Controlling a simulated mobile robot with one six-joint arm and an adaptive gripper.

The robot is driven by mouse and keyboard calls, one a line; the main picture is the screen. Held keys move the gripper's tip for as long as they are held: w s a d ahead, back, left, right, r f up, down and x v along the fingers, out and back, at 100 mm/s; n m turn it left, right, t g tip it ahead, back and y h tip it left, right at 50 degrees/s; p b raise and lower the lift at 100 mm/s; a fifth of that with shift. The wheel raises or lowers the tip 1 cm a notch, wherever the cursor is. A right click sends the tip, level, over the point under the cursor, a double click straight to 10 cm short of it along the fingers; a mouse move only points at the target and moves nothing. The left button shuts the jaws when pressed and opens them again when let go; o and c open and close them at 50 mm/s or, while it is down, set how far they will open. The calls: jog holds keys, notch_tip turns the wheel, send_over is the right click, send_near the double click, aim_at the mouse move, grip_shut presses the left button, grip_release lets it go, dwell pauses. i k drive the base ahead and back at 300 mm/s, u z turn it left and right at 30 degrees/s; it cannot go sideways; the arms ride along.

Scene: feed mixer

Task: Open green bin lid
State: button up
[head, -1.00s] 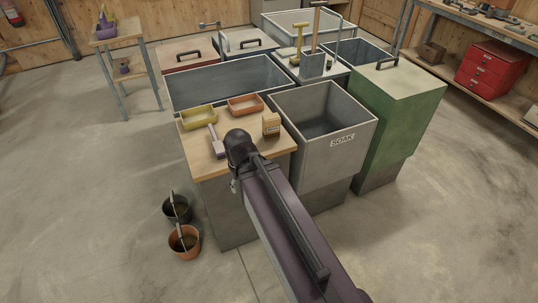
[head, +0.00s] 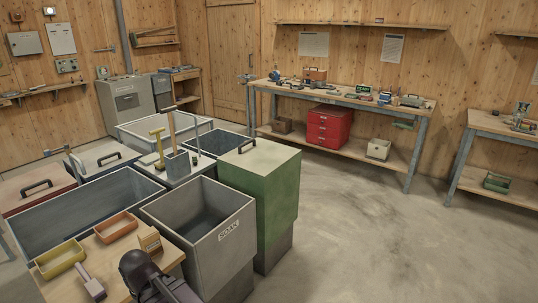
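The green bin (head: 272,212) stands in the middle of the head view, at the right end of the bin group. Its pale green lid (head: 265,165) lies flat and shut on top. A dark handle (head: 246,146) sits at the lid's far left edge. Part of my arm with a black rounded joint shows at the bottom, over the wooden worktop and left of the green bin. My gripper itself is not visible, and nothing of mine touches the bin.
The open grey SOAK bin (head: 205,225) stands left of the green bin. A wooden worktop (head: 110,258) holds a yellow tray (head: 60,259), an orange tray (head: 115,227) and a small box (head: 149,241). The floor (head: 370,235) right of the green bin is clear.

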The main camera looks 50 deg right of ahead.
aim_at(260, 156)
jog(key=z, duration=1.35)
jog(key=k, duration=0.9)
jog(key=i, duration=0.85)
